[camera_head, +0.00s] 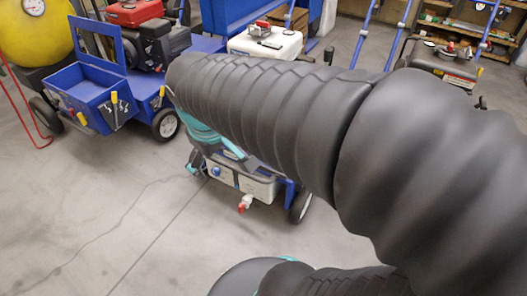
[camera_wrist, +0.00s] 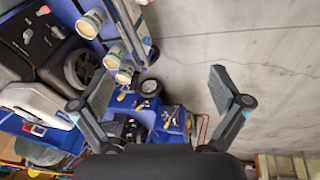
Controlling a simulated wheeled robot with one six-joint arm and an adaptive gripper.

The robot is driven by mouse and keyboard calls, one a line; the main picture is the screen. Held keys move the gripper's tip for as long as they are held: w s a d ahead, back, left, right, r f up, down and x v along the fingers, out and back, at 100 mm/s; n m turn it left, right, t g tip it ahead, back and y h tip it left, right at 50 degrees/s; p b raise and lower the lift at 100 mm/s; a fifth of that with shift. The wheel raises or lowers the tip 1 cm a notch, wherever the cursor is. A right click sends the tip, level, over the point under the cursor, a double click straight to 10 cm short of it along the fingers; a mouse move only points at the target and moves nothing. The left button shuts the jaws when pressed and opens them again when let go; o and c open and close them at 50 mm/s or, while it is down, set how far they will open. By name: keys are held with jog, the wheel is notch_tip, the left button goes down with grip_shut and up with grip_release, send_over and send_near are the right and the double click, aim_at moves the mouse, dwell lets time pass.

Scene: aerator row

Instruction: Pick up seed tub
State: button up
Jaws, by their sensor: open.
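My gripper (camera_wrist: 156,96) is open, with its two fingers wide apart and nothing between them in the wrist view. I cannot surely tell which thing is the seed tub. Several round, pale-topped containers stand in a row on a blue machine at the upper left of the wrist view: one far up (camera_wrist: 90,22), one in the middle (camera_wrist: 112,58) and one lower (camera_wrist: 125,76). They lie beyond and left of the gap between the fingers, apart from them.
A blue cart (camera_head: 88,92) with yellow-handled tools stands left. A machine (camera_head: 262,187) with a red tap (camera_head: 245,203) is partly under my arm. A white-topped machine (camera_head: 265,43) and shelves (camera_head: 470,25) stand behind. The concrete floor (camera_head: 80,220) at lower left is clear.

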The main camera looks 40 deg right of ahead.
jog(key=w+d+f+n+g+h+b, duration=0.1)
jog(key=w+d+f+n+g+h, duration=0.4)
jog(key=w+d+f, duration=0.45)
jog(key=w+d+f+n+g+h+b, duration=0.25)
jog(key=w+d+f+n+h, duration=0.35)
jog(key=w+f, duration=0.7)
jog(key=shift+s+r+x, duration=0.1)
jog(key=shift+s+x, duration=0.05)
jog(key=shift+x, duration=2.2)
jog(key=shift+s+r+x, duration=0.1)
jog(key=shift+x, duration=2.25)
jog(key=shift+s+x, duration=0.15)
jog(key=shift+x, duration=2.2)
jog(key=c, duration=1.4)
